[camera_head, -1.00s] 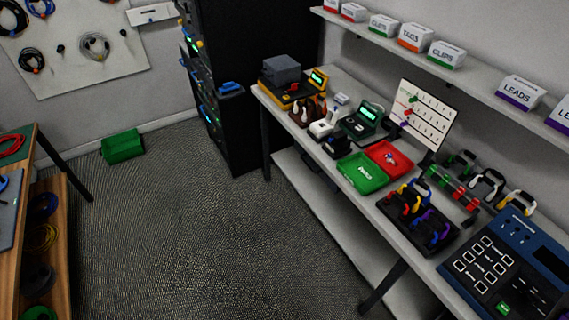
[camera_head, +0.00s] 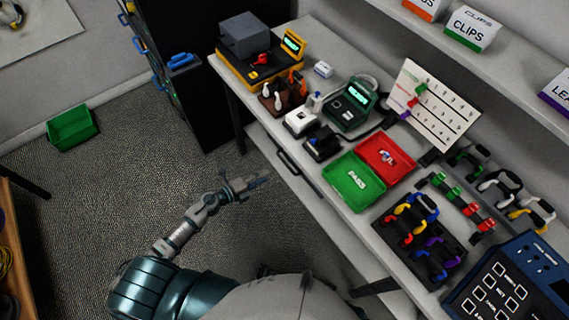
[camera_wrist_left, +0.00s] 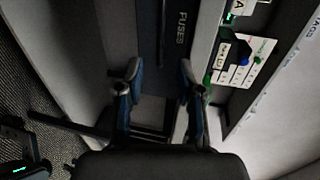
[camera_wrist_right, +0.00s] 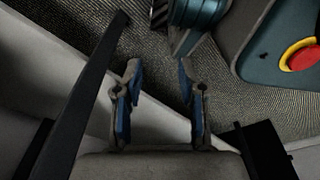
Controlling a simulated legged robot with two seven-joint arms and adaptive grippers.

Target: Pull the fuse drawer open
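My right gripper (camera_wrist_right: 160,72) is open and empty in the right wrist view, and outside the head view.
The workbench (camera_head: 310,90) holds a green tray (camera_head: 353,181), a red tray (camera_head: 384,157), a black cable rack (camera_head: 418,235) and several devices. A dark cabinet (camera_head: 215,90) stands at the back. A green bin (camera_head: 72,127) is on the floor.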

